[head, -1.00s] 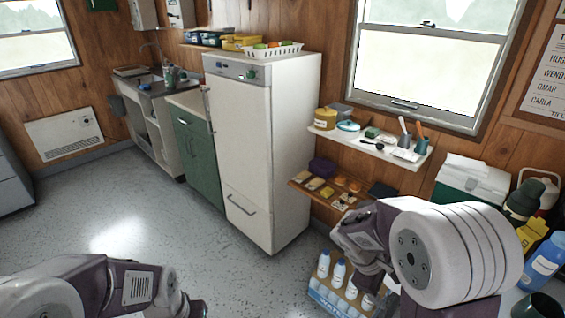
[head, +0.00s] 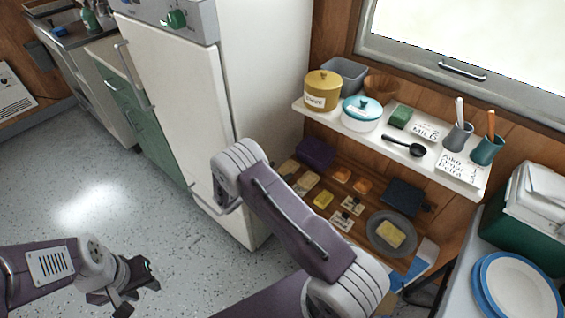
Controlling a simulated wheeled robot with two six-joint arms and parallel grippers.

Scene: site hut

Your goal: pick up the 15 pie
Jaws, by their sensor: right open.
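Small food pieces lie on the brown lower shelf (head: 380,189): an orange piece (head: 342,174), another orange piece (head: 364,186), a yellow piece (head: 323,200) and pale pieces (head: 307,183) at the left. Small cards (head: 341,221) lie in front of them, too small to read, so I cannot tell which is the 15 pie. A grey plate (head: 376,245) holds a yellow block (head: 391,235). My left gripper (head: 138,288) is low at the left over the floor, far from the shelf; its jaw opening is unclear. My right arm crosses before the shelf, its gripper hidden behind the arm.
The white upper shelf (head: 374,145) overhangs the lower one, with a mustard pot (head: 323,91), teal-lidded pot (head: 362,113), ladle (head: 404,146) and cups. A white fridge (head: 265,75) stands left. A counter with plates (head: 518,288) is at right. The floor at left is clear.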

